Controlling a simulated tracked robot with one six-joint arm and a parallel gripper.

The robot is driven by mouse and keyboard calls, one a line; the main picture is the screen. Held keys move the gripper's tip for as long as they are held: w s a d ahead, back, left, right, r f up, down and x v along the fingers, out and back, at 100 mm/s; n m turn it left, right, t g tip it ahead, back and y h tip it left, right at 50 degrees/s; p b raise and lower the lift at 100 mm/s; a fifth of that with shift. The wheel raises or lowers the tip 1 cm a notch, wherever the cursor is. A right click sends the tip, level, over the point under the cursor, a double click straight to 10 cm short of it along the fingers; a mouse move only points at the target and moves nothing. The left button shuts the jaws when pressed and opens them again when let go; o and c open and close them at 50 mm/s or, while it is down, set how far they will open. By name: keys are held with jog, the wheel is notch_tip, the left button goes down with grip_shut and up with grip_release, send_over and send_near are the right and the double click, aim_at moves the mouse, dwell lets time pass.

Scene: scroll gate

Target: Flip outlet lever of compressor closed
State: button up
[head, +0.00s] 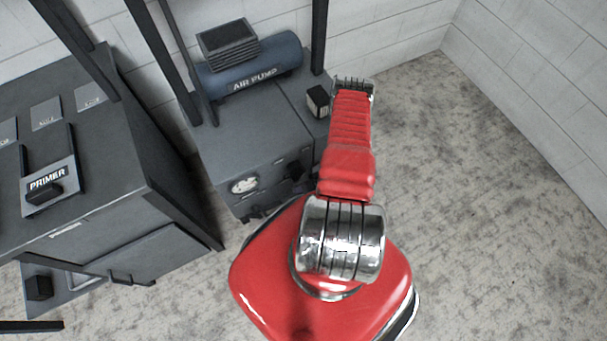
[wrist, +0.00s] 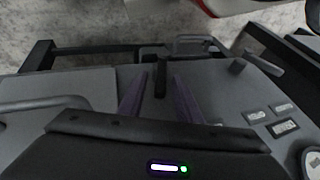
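The compressor is a grey cabinet (head: 255,165) with a blue tank labelled AIR PUMP (head: 253,77) on top, left of my red arm in the head view. Its front carries a round gauge (head: 244,185), which also shows at the lower right edge of the wrist view (wrist: 312,162). A dark, narrow, lever-like part (wrist: 160,84) shows between the two purple fingers of my gripper (wrist: 161,78) in the wrist view. The fingers are apart; I cannot tell whether they touch it. I cannot tell for certain that it is the outlet lever. In the head view my arm hides the gripper.
A grey PRIMER cabinet (head: 100,180) stands at the left. Dark frame posts (head: 163,60) rise by the compressor. In the wrist view, a dark knob (wrist: 240,65) and labels (wrist: 284,127) lie right of the fingers. The speckled floor (head: 470,200) at the right is clear.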

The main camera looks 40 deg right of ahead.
grip_shut()
dwell(0.3)
dwell(0.3)
